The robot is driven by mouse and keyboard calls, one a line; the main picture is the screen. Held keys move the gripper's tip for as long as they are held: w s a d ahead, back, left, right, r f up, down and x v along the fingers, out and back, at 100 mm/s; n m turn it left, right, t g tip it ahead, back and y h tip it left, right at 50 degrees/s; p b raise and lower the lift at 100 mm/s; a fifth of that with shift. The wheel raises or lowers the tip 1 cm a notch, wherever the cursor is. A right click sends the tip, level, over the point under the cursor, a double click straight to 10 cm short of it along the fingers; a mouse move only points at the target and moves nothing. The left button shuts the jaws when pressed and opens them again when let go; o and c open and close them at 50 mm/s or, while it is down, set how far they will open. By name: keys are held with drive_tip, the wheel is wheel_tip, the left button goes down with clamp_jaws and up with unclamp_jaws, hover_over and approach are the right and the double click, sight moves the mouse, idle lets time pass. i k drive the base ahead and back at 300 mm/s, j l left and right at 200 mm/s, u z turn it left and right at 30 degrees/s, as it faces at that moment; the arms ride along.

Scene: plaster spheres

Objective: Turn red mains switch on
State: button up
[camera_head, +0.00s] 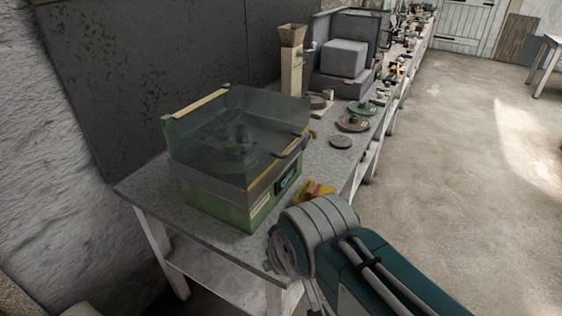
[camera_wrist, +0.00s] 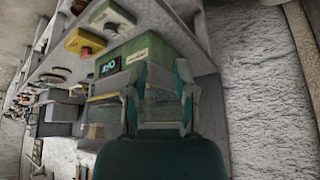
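The green machine (camera_head: 225,205) with a clear hood (camera_head: 235,125) stands on the near end of the bench. A lit display (camera_head: 287,180) is on its front. In the wrist view its green body (camera_wrist: 150,48) and display (camera_wrist: 108,66) show beyond my gripper. A yellow box (camera_head: 312,189) with a red part lies beside it. In the wrist view the yellow box (camera_wrist: 75,37) carries a dark red knob (camera_wrist: 86,51). I cannot tell which part is the mains switch or its position. My gripper (camera_wrist: 160,92) has its fingers apart, with nothing seen between them.
The long bench (camera_head: 145,192) holds discs (camera_head: 352,122), a wooden column (camera_head: 292,72) and a grey machine (camera_head: 344,58). The floor (camera_head: 470,180) to the right is clear.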

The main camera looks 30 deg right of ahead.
sight(311, 193)
drive_tip(key=l, duration=0.6)
drive_tip(key=i+l, duration=0.1)
drive_tip(key=l, duration=0.55)
drive_tip(key=z, duration=0.05)
